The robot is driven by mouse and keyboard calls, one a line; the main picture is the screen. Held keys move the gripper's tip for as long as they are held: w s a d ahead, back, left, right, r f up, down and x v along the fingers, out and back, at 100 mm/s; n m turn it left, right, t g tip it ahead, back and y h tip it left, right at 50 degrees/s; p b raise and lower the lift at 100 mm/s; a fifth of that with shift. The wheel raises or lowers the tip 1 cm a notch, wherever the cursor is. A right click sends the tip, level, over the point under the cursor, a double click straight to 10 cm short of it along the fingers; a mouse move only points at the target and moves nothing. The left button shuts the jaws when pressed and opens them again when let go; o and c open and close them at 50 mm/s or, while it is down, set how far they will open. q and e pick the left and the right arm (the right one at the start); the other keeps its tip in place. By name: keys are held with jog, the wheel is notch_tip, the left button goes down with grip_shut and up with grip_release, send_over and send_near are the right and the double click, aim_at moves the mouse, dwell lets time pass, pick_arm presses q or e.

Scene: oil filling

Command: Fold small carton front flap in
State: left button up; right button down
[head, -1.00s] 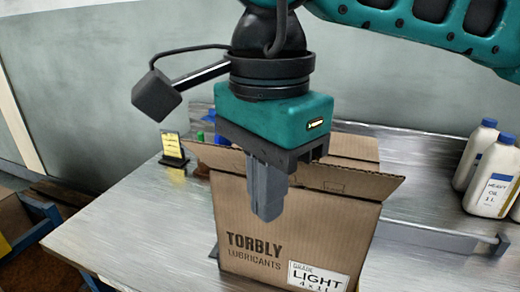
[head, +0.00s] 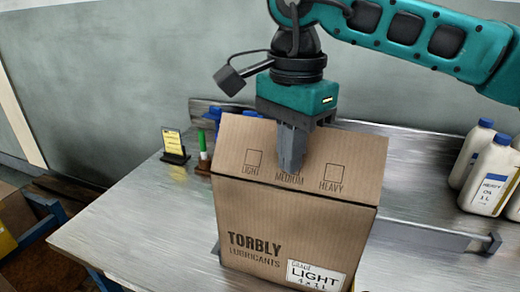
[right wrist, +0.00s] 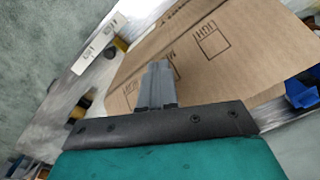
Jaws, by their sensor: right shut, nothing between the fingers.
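The small carton (head: 262,222), brown cardboard marked TORBLY LUBRICANTS with a LIGHT label, stands on the table. Its front flap (head: 342,160) is raised from the front top edge, its outer face with the LIGHT, MEDIUM and HEAVY boxes towards me. The flap hides the carton's opening; its exact tilt is hard to tell. My right gripper (head: 290,164) is shut and empty, its fingers pointing down in front of the flap, apparently against it. The right wrist view also shows the closed fingers (right wrist: 157,84) over the printed flap (right wrist: 215,45). My left gripper is not in view.
White oil bottles (head: 490,178) with blue caps stand at the right. A small stand with a yellow card (head: 173,145) and a green marker (head: 203,143) are left of the carton. A grey bar (head: 445,238) lies right of it. The table's left part is clear.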

jog(key=w+d+p, duration=0.2)
jog(key=w, duration=0.4)
jog(key=shift+w+p, duration=0.25)
jog(key=shift+p, duration=0.15)
jog(key=shift+f, duration=0.1)
